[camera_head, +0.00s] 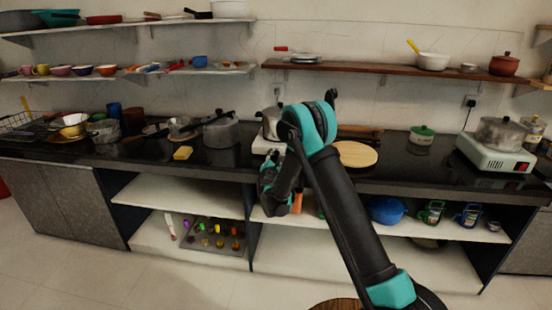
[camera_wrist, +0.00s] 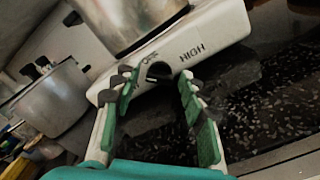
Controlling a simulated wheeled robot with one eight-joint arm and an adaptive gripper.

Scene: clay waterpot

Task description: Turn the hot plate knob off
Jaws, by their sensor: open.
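A white hot plate (camera_wrist: 213,40) fills the upper part of the wrist view, with "HIGH" printed on its front. Its black knob (camera_wrist: 158,72) is on the front face, between my fingertips in the picture. A metal pot or kettle (camera_wrist: 130,18) stands on it. My gripper (camera_wrist: 158,83) is open, with green-padded fingers on either side of the knob. I cannot tell whether the fingers touch it. In the head view the hot plate (camera_head: 262,146) is on the black counter, partly hidden by my arm, and the knob is hidden.
A lidded pot (camera_wrist: 50,98) stands left of the hot plate. A round wooden board (camera_head: 355,154) lies to its right on the black counter (camera_head: 397,172). Another white appliance (camera_head: 490,158) with a pot is at far right. Shelves with bowls hang above.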

